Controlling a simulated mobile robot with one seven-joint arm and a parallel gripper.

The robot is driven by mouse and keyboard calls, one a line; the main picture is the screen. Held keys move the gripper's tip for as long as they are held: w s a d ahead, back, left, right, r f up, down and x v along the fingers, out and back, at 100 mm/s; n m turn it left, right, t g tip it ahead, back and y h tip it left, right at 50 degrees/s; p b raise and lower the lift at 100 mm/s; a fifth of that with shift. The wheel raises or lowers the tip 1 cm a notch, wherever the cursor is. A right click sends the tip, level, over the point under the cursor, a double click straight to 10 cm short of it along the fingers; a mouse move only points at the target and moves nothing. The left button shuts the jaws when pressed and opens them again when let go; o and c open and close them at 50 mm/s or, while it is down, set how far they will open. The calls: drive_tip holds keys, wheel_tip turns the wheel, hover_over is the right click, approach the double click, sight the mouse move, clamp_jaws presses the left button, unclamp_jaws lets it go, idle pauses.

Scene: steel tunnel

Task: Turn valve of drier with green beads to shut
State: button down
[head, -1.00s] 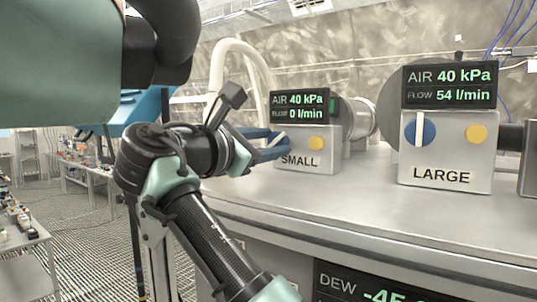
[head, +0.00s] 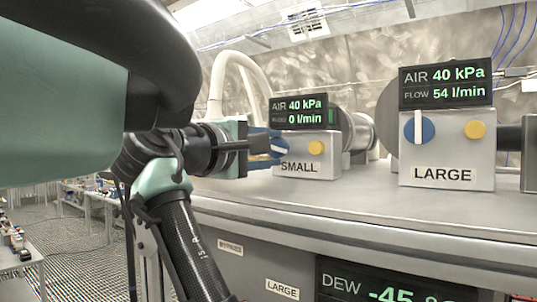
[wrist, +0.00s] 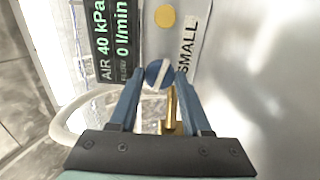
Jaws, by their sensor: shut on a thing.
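The drier labelled SMALL (head: 330,160) has a blue round valve with a white bar (wrist: 159,74) and a yellow button (head: 316,148). My gripper (head: 277,146) is shut on this valve, one blue finger on each side of it in the wrist view. The bar lies slanted, nearer to level than upright on the panel. The SMALL display (head: 298,111) reads 40 kPa and 0 l/min, with a green strip (head: 331,117) at its right; I cannot make out beads. The drier labelled LARGE (head: 446,174) has a blue valve (head: 420,130) with its white bar upright; its display reads 54 l/min.
Both units stand on a grey metal bench top (head: 370,203). A DEW display (head: 375,289) sits in the bench front. A cream hose (head: 218,85) arches behind SMALL. In the wrist view a brass part (wrist: 170,112) lies between my fingers. A grated floor and tables are at the left.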

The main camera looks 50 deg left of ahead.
drive_tip(key=m+b, duration=0.1)
drive_tip(key=m, duration=0.4)
drive_tip(key=shift+m, duration=0.3)
idle(0.4)
drive_tip(key=shift+c, duration=1.8)
unclamp_jaws()
drive_tip(key=shift+f, duration=0.1)
